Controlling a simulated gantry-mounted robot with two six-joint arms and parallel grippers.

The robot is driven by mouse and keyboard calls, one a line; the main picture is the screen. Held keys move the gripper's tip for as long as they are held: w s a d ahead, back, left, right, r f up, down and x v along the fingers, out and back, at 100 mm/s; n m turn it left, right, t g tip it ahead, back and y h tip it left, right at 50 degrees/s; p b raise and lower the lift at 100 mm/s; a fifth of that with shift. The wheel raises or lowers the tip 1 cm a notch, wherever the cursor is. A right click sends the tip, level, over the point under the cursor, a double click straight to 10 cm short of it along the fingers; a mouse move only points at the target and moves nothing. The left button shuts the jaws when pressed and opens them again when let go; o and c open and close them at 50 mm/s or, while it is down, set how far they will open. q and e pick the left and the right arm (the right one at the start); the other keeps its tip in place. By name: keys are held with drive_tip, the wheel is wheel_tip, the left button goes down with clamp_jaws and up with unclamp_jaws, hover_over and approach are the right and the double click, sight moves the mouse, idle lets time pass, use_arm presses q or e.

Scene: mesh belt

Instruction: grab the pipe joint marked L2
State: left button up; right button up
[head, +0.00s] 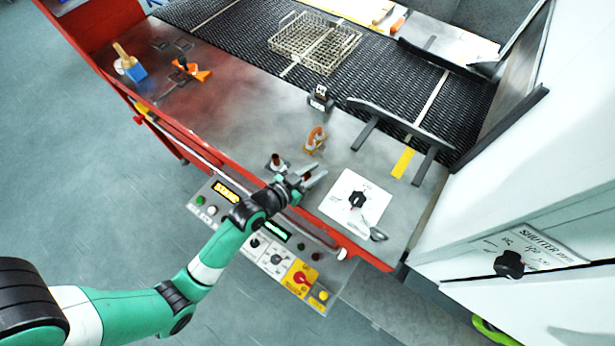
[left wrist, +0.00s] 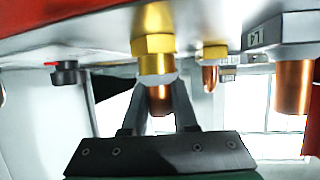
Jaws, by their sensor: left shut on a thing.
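My left gripper (head: 314,180) is over the front edge of the steel table and shut on a copper-and-brass pipe joint (head: 306,179). In the left wrist view, the fingers (left wrist: 158,105) close around the joint's copper part, below its brass hex nut (left wrist: 153,46). No label can be read on the held joint. Another copper joint (head: 277,159) stands on a grey base just left of the gripper. A bent copper-coloured joint (head: 316,137) stands behind it. My right gripper is not in view.
A dark labelled block (head: 320,99) stands by the mesh belt (head: 235,50), which carries a wire basket (head: 315,42). A control panel (head: 262,243) is below the table edge. The table's middle left is clear.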

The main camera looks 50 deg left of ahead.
use_arm(q)
clamp_jaws()
drive_tip(key=shift+r, duration=0.1)
drive_tip(key=shift+r, duration=0.45)
wheel_tip(320, 180, up, 3)
drive_tip(key=shift+f+p, duration=0.1)
drive_tip(key=shift+p, duration=0.7)
drive_tip(key=s+d+r+p, duration=0.5)
drive_tip(key=s+d+r, duration=0.3)
drive_tip(key=d, duration=0.3)
drive_tip(key=shift+d+r, duration=0.3)
drive_tip(key=shift+r, duration=0.3)
